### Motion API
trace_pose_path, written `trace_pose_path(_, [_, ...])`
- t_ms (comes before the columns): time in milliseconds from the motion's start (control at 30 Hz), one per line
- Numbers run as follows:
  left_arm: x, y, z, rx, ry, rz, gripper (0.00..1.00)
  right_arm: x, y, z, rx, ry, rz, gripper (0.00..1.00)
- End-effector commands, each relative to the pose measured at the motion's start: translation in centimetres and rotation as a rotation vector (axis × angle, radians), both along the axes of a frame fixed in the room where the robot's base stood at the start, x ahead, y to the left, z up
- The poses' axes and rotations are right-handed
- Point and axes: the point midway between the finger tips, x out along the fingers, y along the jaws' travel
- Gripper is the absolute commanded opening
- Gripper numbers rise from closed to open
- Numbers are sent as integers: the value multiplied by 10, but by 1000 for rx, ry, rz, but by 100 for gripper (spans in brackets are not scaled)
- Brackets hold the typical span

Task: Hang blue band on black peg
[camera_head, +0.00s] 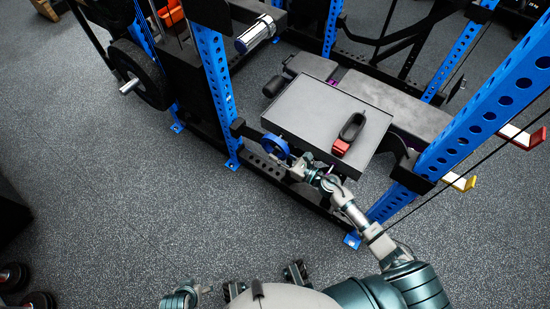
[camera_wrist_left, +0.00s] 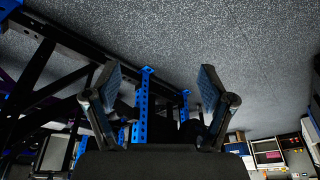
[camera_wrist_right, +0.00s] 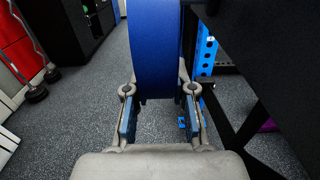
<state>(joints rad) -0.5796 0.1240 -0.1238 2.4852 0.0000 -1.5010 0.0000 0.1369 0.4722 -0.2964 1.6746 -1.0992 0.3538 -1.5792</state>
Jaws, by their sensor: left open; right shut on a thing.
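The blue band (camera_head: 274,146) is a ring at the near left corner of a grey-topped tray in the head view. My right gripper (camera_head: 290,163) is shut on it. In the right wrist view the wide blue band (camera_wrist_right: 155,45) rises from between the fingers of my right gripper (camera_wrist_right: 159,95), its upper part cut off by the frame. My left gripper (camera_wrist_left: 153,85) is open and empty in its wrist view. I cannot tell which dark part of the rack is the black peg; a short black bracket (camera_head: 238,128) on the blue upright is close to the band.
The grey-topped tray (camera_head: 300,105) carries a black-and-red object (camera_head: 350,134). Blue rack uprights (camera_head: 215,85) stand on both sides, with a weight plate (camera_head: 140,75) at left and red and yellow hooks (camera_head: 460,181) at right.

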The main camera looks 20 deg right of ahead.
Motion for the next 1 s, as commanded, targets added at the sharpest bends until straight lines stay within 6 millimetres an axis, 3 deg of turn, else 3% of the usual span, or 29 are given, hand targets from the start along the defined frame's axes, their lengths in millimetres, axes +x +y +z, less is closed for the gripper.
trace_pose_path(267, [24, -10, 0, -29, -99, -5, 83, 7, -8, -2, 1, 0, -1, 0])
trace_pose_path(1000, [64, -23, 7, -76, -310, -18, 83, 13, -17, -8, 1, -1, 0, 0])
